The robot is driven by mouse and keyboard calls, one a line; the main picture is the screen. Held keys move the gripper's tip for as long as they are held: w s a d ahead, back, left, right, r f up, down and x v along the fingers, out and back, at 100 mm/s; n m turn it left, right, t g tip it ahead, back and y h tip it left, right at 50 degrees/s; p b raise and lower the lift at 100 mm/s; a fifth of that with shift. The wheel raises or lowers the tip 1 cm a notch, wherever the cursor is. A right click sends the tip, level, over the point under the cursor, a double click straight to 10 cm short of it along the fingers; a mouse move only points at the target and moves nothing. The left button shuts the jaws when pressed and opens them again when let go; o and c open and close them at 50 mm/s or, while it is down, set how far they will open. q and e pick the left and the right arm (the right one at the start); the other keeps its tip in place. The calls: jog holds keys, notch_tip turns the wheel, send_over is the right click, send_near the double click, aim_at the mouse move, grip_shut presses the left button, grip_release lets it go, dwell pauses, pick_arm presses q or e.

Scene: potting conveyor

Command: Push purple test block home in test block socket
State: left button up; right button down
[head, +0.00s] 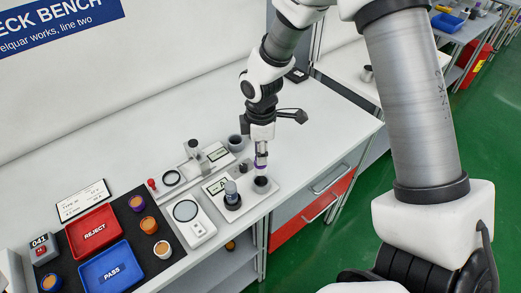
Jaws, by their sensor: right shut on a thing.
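The purple test block (261,163) is in my right gripper (261,150), which is shut on it and points down. The block is upright just above the dark round test block socket (262,184), at the right end of a pale tester plate. I cannot tell whether its lower end is touching the socket or has entered it. The fingers hide part of the block. My left gripper is not in view.
Beside the socket, a grey piece stands in a dark round holder (232,199). A scale (188,211), a stand with a lens (172,178), a red REJECT tray (93,230) and a blue PASS tray (110,267) stand left.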

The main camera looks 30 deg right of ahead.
jog(key=shift+w+f, duration=0.1)
jog(key=shift+f, duration=0.45)
jog(key=shift+s+f+b, duration=0.3)
jog(key=shift+f+b, duration=0.4)
jog(key=shift+b, duration=0.45)
jog(key=shift+f, duration=0.25)
jog(key=shift+w+r, duration=0.1)
jog(key=shift+r, duration=0.05)
jog(key=shift+f, duration=0.2)
jog(key=shift+p, duration=0.5)
